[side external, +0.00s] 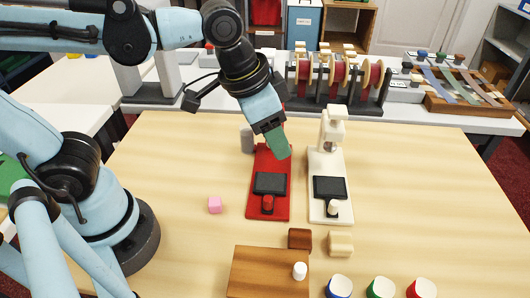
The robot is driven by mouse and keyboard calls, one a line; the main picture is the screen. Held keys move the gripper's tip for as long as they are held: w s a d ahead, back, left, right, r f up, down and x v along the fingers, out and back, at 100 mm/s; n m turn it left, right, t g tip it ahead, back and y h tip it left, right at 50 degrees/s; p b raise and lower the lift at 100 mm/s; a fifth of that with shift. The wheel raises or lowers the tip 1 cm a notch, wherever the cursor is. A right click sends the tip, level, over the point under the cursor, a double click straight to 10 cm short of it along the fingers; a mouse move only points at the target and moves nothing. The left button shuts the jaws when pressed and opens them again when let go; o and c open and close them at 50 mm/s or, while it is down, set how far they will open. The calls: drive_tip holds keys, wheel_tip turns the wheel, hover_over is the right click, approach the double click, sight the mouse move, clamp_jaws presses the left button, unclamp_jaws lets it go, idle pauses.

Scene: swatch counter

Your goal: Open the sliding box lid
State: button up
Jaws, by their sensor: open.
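A brown wooden box (262,268) sits at the front of the table, partly cut off by the bottom edge of the side external view. A small white knob (300,271) stands on its top near the right end. The lid's edges are too small to make out, and I cannot tell whether it is shifted. My gripper (279,150) is open, pointing down over the back part of a red stand (282,205), well behind the box and apart from it. The green part at its end hides the gap between the fingers.
A cream stand (318,210) is right of the red one. Brown (300,238) and cream (340,243) blocks lie just behind the box. The table's right side is clear.

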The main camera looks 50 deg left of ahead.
drive_tip(key=s+d+r+m+g, duration=0.1)
drive_tip(key=s+d+m+g, duration=0.15)
drive_tip(key=d, duration=0.55)
drive_tip(key=m+g+y, duration=0.1)
drive_tip(key=m+y, duration=0.1)
drive_tip(key=m, duration=0.2)
approach(300, 267)
drive_tip(key=shift+w+a+f, duration=0.1)
drive_tip(key=shift+a+f, duration=0.05)
drive_tip(key=shift+f, duration=4.4)
clamp_jaws()
